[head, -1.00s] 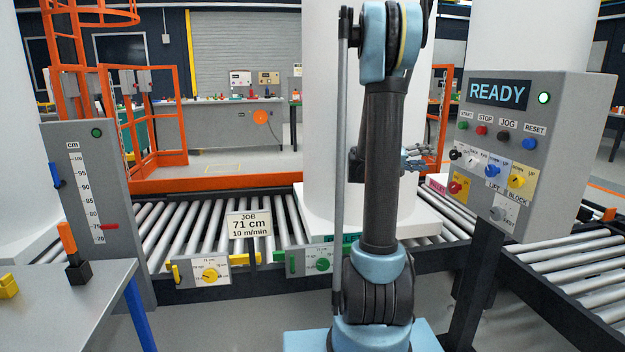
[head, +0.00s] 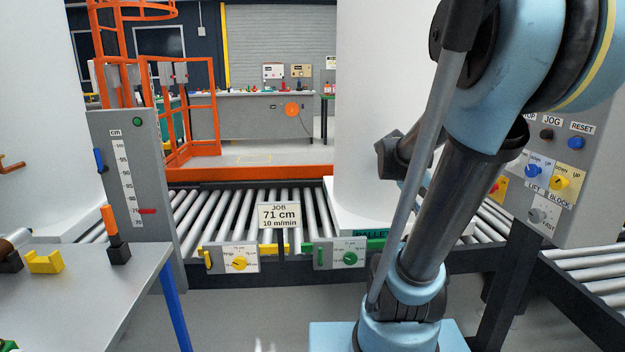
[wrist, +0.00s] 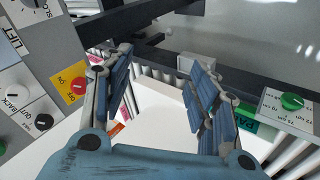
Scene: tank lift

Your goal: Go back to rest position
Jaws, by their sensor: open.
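My gripper (wrist: 158,95) is open and empty in the wrist view, its two blue-padded fingers apart. Below it show a white block surface, rollers and dark frame bars. The control panel (wrist: 22,82) with knobs is at the left of that view, beside the left finger. In the head view my arm crosses the right side and hides much of the control panel (head: 590,190).
A roller conveyor (head: 190,212) runs across the middle with a job sign (head: 279,215) reading 71 cm. A scale post (head: 125,185) stands left. A grey table (head: 85,300) is at the lower left. Large white columns stand on both sides. The floor (head: 250,310) in front is clear.

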